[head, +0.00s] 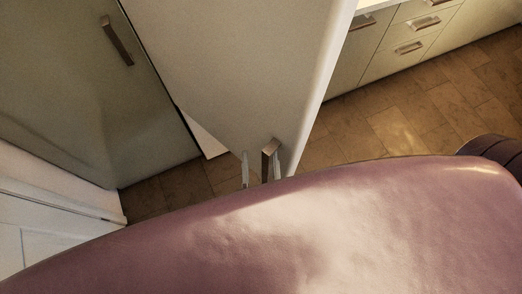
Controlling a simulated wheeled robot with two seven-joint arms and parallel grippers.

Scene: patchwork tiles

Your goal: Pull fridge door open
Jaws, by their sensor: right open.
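The fridge door appears to be the tall pale beige panel (240,65) in the upper middle of the head view, with a rounded right edge. A short brownish metal handle (269,150) shows at its lower end. My right gripper (261,172) is at this handle, with one pale fingertip on either side of it. Its jaws are open, and I cannot tell whether they touch the handle. My own body hides the rest of the gripper. My left gripper is not in view.
A grey-green door panel (65,95) with a metal handle (117,41) stands at the left. White panelling (50,225) is at the lower left. Drawer cabinets (400,35) stand at the upper right. Brown tiled floor (400,120) is clear at the right.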

